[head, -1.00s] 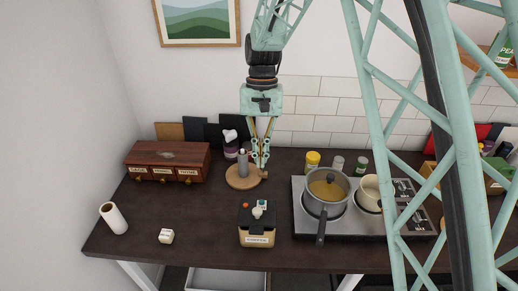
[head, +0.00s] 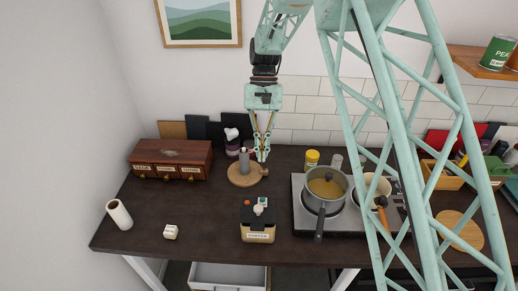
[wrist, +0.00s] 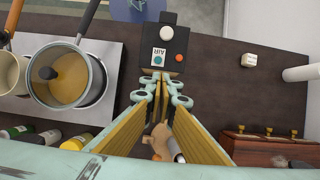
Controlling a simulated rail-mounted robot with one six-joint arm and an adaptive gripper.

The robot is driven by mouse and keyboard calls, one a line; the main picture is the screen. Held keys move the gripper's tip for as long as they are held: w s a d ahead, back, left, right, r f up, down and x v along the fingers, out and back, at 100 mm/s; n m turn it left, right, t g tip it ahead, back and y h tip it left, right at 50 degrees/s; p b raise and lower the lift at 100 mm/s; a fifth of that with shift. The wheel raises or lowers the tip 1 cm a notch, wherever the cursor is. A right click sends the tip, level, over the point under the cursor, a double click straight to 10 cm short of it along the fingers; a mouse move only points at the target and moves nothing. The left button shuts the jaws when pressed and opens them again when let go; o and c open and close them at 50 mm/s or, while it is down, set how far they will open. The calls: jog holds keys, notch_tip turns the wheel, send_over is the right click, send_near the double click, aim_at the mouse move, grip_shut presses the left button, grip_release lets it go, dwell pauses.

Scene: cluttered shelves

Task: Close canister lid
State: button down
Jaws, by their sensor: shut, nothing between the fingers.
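The canister (head: 257,222) stands on the dark counter near its front edge, with a tan labelled front and a black top. On the top are a pale knob, an orange-red button and a small pale tag. In the wrist view the canister's top (wrist: 165,48) lies just beyond the fingertips, with a teal round mark and lettering on it. I cannot tell whether its lid is fully down. My gripper (head: 261,158) is shut and empty, pointing down above the round wooden board behind the canister. In the wrist view the gripper's fingertips (wrist: 161,88) are close together.
A round wooden board (head: 240,181) with a grey bottle (head: 244,160) is beside my gripper. The pot (head: 325,192) sits on the hob (head: 300,222) right of the canister. A wooden drawer box (head: 170,160) stands left. The counter left of the canister is mostly clear.

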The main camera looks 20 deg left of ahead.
jog(key=shift+w+a+f, duration=0.15)
jog(key=shift+w, duration=0.45)
jog(key=shift+w+a+f, duration=0.1)
jog(key=shift+w, duration=0.45)
